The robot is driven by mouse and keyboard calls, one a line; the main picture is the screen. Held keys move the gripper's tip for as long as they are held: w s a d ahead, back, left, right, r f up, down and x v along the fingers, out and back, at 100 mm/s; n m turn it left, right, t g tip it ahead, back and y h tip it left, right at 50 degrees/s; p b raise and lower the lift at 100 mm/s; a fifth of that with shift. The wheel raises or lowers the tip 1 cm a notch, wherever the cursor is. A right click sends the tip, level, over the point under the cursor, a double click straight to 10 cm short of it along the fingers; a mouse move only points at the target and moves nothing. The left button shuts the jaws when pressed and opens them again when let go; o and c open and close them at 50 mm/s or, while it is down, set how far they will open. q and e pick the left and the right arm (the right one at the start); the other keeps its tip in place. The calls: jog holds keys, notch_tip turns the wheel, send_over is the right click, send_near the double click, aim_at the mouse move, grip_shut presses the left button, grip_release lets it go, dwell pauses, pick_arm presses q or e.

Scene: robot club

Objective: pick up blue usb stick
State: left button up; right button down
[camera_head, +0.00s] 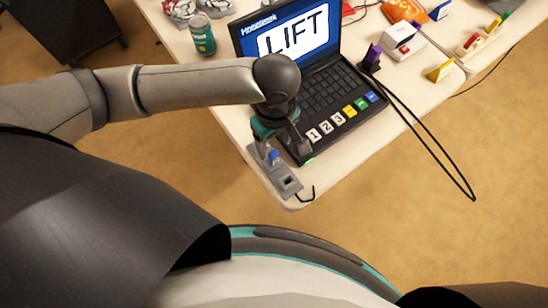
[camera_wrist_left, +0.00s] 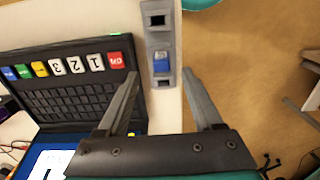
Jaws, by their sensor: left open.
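The blue usb stick (camera_head: 274,156) stands in a grey holder (camera_head: 291,185) at the table's near corner, in front of the laptop. In the left wrist view the blue usb stick (camera_wrist_left: 162,63) sits in the lower part of the grey holder (camera_wrist_left: 158,38), between dark empty slots. My left gripper (camera_head: 281,149) is over the holder, pointing down. In the left wrist view the left gripper (camera_wrist_left: 161,74) is open and empty, its fingers on either side of the stick and apart from it. My right gripper is in neither view.
A laptop (camera_head: 318,95) showing "LIFT" is close beside the gripper, with a row of colored and numbered keys. A teal can (camera_head: 202,36) stands left of it. A purple plug (camera_head: 371,58) and a black cable (camera_head: 430,130) are at the right. The table edge is close to the holder.

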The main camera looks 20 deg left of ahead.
aim_at(274, 154)
pick_arm(q)
notch_tip(274, 154, down, 5)
jog(key=shift+s+a+f+b, duration=0.1)
jog(key=shift+f+b, duration=0.1)
jog(key=shift+b, duration=0.8)
grip_shut()
